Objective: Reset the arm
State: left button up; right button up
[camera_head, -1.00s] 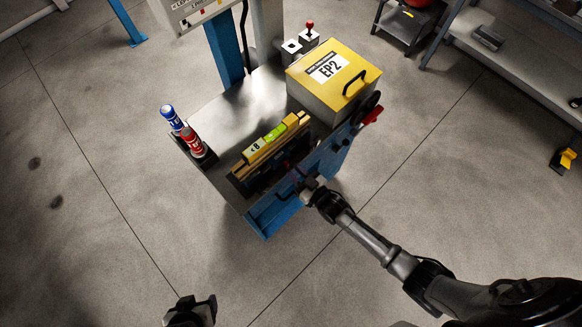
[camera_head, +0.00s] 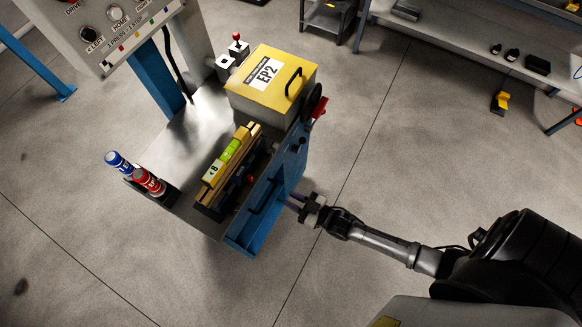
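My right arm comes in from the lower right. Its gripper (camera_head: 292,202) is just right of the blue front panel (camera_head: 262,215) of the workstation. Its two fingers look spread apart with nothing between them, and they point left toward the panel. A dark handle (camera_head: 265,196) on the panel lies a short way left of the fingertips and looks clear of them. My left gripper is not in view.
A control panel (camera_head: 122,25) stands at upper left. Shelving (camera_head: 455,45) is at upper right. The floor between is clear.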

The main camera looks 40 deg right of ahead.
dwell(0.4)
notch_tip(320, 180, down, 7)
jog(key=s+g+h, duration=0.2)
jog(key=g+h, duration=0.1)
jog(key=g, duration=0.3)
jog(key=s+d+r+m+g+h, duration=0.25)
jog(key=s+r+g, duration=0.45)
jog(key=s+r, duration=0.8)
notch_tip(320, 180, up, 17)
jog(key=w+p, duration=0.2)
jog(key=p, duration=1.4)
jog(key=shift+a+r+h+p, duration=0.15)
jog(key=shift+r+h+p, duration=0.05)
jog(key=shift+h+p, duration=0.15)
